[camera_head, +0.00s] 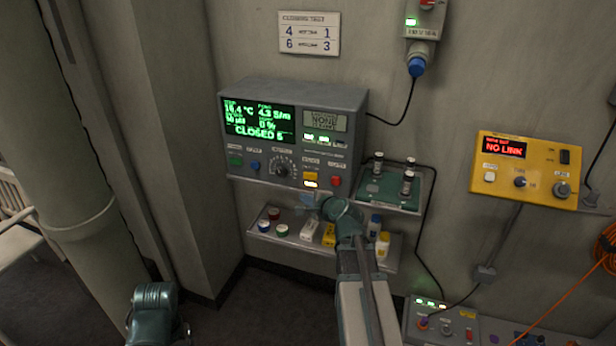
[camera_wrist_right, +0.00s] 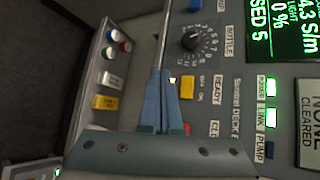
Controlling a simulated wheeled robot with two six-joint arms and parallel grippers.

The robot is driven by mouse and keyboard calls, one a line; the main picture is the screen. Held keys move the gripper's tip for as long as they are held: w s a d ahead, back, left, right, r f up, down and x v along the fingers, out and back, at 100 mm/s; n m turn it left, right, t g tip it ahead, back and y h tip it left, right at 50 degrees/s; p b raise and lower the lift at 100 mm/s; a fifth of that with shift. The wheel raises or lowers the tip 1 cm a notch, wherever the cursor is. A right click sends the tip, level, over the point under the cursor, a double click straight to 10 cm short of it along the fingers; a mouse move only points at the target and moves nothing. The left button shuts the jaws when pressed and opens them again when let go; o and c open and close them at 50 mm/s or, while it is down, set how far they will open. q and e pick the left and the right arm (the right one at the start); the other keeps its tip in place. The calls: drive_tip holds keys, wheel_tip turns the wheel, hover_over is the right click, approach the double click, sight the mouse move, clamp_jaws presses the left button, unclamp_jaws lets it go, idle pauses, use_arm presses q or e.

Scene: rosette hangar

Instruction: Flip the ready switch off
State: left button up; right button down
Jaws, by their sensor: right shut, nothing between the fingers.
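The grey console (camera_head: 355,103) on the wall has a green screen reading CLOSED 5. On its lower face is a yellow switch (camera_head: 310,176), with a lit lamp (camera_head: 310,184) just below it. In the right wrist view, turned sideways, the yellow switch (camera_wrist_right: 187,88) sits by the labels READY and OFF/ON, and the lamp (camera_wrist_right: 172,80) is lit. My left gripper is out of view; only part of that arm shows.
A red button (camera_head: 335,181) and a knob (camera_head: 281,167) flank the switch. A shelf (camera_head: 262,238) below holds caps and small boxes. A green tray (camera_head: 375,201) with vials is at right. A yellow box (camera_head: 540,157) reads NO LINK.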

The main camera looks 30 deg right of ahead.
sight(307, 179)
drive_tip(key=shift+w, duration=0.1)
drive_tip(key=shift+w+d, duration=1.45)
drive_tip(key=shift+w, duration=0.15)
drive_tip(key=shift+w+d, duration=1.45)
drive_tip(key=shift+w, duration=0.15)
drive_tip(key=shift+w+d, duration=0.25)
drive_tip(key=shift+w+d+r, duration=0.1)
drive_tip(key=shift+w+d, duration=0.05)
idle(0.6)
drive_tip(key=shift+s, duration=0.4)
drive_tip(key=shift+a, duration=0.2)
